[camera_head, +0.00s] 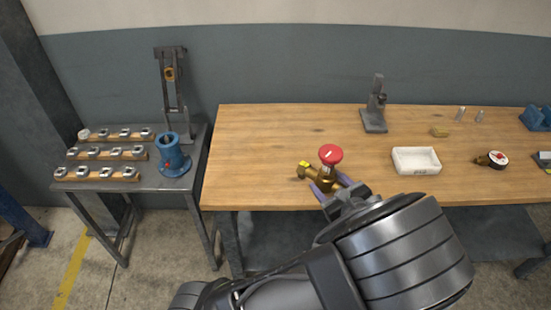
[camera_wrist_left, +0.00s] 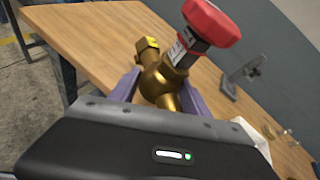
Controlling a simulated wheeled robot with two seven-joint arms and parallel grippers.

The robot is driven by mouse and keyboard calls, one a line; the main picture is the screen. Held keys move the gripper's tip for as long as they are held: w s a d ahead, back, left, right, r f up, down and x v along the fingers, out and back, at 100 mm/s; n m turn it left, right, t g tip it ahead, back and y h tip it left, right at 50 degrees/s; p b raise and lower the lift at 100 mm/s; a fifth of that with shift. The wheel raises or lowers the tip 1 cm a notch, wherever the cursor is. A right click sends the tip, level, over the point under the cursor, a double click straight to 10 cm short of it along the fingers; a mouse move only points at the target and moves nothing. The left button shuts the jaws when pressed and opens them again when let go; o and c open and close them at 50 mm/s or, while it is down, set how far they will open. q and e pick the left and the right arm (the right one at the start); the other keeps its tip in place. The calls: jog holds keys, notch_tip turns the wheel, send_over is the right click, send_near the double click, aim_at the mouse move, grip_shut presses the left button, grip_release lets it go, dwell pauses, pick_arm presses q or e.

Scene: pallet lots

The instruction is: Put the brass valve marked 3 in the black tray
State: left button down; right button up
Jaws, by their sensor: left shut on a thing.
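A brass valve with a red handwheel (camera_head: 329,156) is between the purple fingers of my left gripper (camera_head: 333,187), near the front edge of the bench. In the left wrist view the left gripper (camera_wrist_left: 158,95) is shut on its brass body (camera_wrist_left: 160,84), with the red wheel upward and tilted. I cannot read a number on it or tell whether it touches the bench. No black tray can be made out clearly. My right gripper is not in view.
A white tray (camera_head: 416,171) stands on the wooden bench (camera_head: 270,150), right of the held valve. A side table with blocks and a blue fitting (camera_head: 172,158) stands left. The bench's left part is clear.

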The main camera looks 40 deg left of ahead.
pick_arm(q)
jog(key=w+a+r+n+g+y, duration=0.15)
jog(key=w+a, duration=0.25)
jog(key=a, duration=0.8)
notch_tip(320, 180, up, 2)
jog(key=r+n+g, duration=0.1)
jog(key=n+g, duration=0.1)
send_over(268, 161)
jog(key=shift+f, duration=0.25)
jog(key=shift+f, duration=0.1)
jog(key=shift+f+p, duration=0.4)
jog(key=shift+f, duration=2.4)
jog(key=shift+f, duration=2.1)
